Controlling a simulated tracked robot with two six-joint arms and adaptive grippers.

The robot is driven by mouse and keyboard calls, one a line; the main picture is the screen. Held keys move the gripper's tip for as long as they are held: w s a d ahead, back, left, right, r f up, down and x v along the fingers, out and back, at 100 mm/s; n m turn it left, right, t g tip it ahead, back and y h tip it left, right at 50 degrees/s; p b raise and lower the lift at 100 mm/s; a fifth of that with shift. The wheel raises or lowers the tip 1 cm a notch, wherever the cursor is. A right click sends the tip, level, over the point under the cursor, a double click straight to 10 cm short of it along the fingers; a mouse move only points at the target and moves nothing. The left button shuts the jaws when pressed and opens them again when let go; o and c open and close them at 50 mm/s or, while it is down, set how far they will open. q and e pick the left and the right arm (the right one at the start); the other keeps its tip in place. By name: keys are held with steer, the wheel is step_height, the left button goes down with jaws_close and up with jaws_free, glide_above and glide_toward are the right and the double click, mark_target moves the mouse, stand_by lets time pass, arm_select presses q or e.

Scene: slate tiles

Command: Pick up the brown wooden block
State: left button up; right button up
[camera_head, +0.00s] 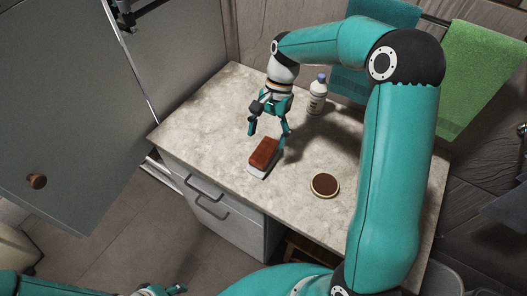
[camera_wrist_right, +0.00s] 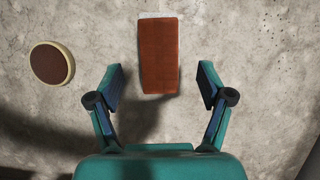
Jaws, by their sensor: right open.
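The brown wooden block (camera_head: 264,153) lies flat on the counter, reddish-brown on top with a pale layer showing along its lower edge. In the right wrist view the block (camera_wrist_right: 160,55) is upright in the picture, centred between the fingers. My right gripper (camera_head: 267,138) is open just above and behind the block. In the right wrist view its fingertips (camera_wrist_right: 160,77) stand apart on either side of the block's near part, with a gap on both sides. My left gripper (camera_head: 172,289) shows only partly at the bottom edge, away from the counter; its jaws are unclear.
A round dark-brown disc with a cream rim (camera_head: 325,186) lies right of the block. A white bottle with a blue cap (camera_head: 317,95) stands behind, near the right gripper. The stone counter (camera_head: 205,121) is otherwise mostly clear. Towels (camera_head: 480,75) hang at the back right.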

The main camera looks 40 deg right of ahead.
mark_target(265, 151)
steer(key=p+x, duration=0.1)
steer(key=x, duration=0.3)
steer(key=shift+f, duration=0.25)
steer(key=shift+f, duration=0.25)
stand_by(0.5)
steer(key=c, duration=1.3)
steer(key=shift+o, duration=0.2)
steer(key=shift+r, duration=0.1)
